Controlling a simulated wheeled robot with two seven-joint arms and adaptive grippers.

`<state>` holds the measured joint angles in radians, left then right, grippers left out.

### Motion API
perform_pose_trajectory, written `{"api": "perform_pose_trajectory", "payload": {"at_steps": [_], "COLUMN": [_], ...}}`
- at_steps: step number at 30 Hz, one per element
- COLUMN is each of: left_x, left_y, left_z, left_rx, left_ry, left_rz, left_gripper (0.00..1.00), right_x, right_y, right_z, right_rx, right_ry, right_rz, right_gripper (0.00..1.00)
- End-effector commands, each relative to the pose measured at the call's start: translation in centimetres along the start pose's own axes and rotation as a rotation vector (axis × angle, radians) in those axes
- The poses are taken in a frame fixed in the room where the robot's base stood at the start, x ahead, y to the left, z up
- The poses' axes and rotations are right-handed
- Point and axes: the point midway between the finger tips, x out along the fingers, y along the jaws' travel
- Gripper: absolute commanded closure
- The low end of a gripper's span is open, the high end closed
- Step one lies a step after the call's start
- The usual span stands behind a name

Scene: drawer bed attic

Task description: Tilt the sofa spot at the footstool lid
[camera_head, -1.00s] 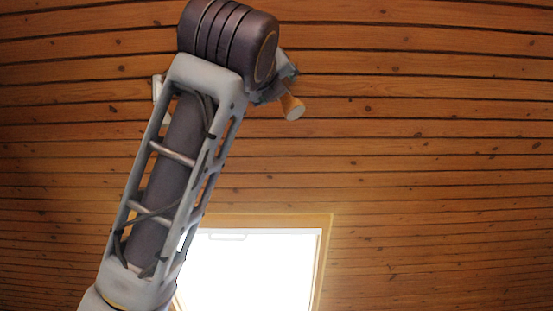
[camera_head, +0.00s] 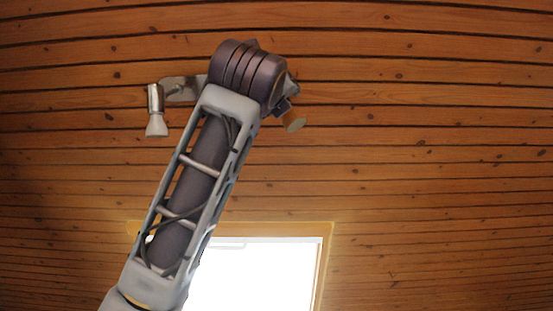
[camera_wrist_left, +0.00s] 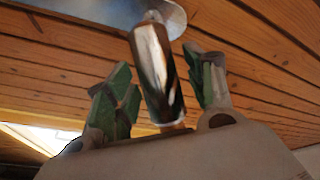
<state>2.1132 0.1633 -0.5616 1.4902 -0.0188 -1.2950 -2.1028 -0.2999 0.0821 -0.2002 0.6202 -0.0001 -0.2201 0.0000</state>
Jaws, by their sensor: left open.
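A metal spot lamp (camera_head: 156,110) with a pale flared end hangs from the wooden ceiling in the head view. A second spot head (camera_head: 296,123) shows just right of my arm, mostly hidden by it. In the left wrist view a shiny cylindrical spot body (camera_wrist_left: 156,75) stands on a round metal base and lies between the fingers of my left gripper (camera_wrist_left: 160,90). The green-padded fingers are open, one on each side, with gaps visible; contact is not clear. I cannot tell for certain which spot this is. The footstool lid and my right gripper are not in view.
The plank ceiling (camera_head: 430,130) fills most of the head view and is close beyond the gripper in the wrist view. A bright skylight (camera_head: 255,275) with a wooden frame lies below, partly behind my left arm. The ceiling to the right is clear.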

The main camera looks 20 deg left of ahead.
Motion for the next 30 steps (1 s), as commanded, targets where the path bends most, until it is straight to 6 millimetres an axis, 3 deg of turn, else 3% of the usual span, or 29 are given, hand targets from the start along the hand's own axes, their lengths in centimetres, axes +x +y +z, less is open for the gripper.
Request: {"api": "perform_pose_trajectory", "payload": {"at_steps": [5,18,30], "left_x": [0.0,-0.1,-1.1], "left_y": [0.0,0.0,-0.4], "left_z": [0.0,-0.1,0.7], "left_rx": [0.0,0.0,-0.001], "left_ry": [0.0,0.0,-0.021], "left_rz": [0.0,0.0,-0.009], "left_gripper": [0.46,1.0,1.0], "right_x": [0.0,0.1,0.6], "right_y": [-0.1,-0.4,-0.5], "right_z": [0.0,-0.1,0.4], "right_rx": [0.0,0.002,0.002], "right_ry": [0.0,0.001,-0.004], "right_rz": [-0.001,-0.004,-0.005], "right_gripper": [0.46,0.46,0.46]}}
